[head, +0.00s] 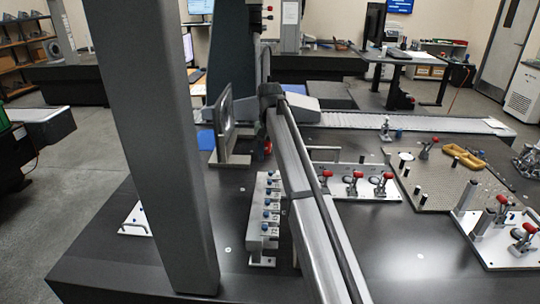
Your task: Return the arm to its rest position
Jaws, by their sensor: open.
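My arm (305,185) shows as a long grey link. It slants from the bottom edge, right of centre, up to a dark joint (270,94) near the picture's middle. Beyond that joint I cannot make out my gripper. The arm passes over the dark table (350,245) and hides part of what lies behind it. Nothing is visibly held along the part of the arm that shows.
A thick grey upright (150,140) stands left of the arm. A stepped block (268,215) with blue knobs and a framed plate (225,122) stand close to the arm's left. Right are a red-clamp fixture (350,186), a perforated plate (440,185) and a white clamp plate (490,240).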

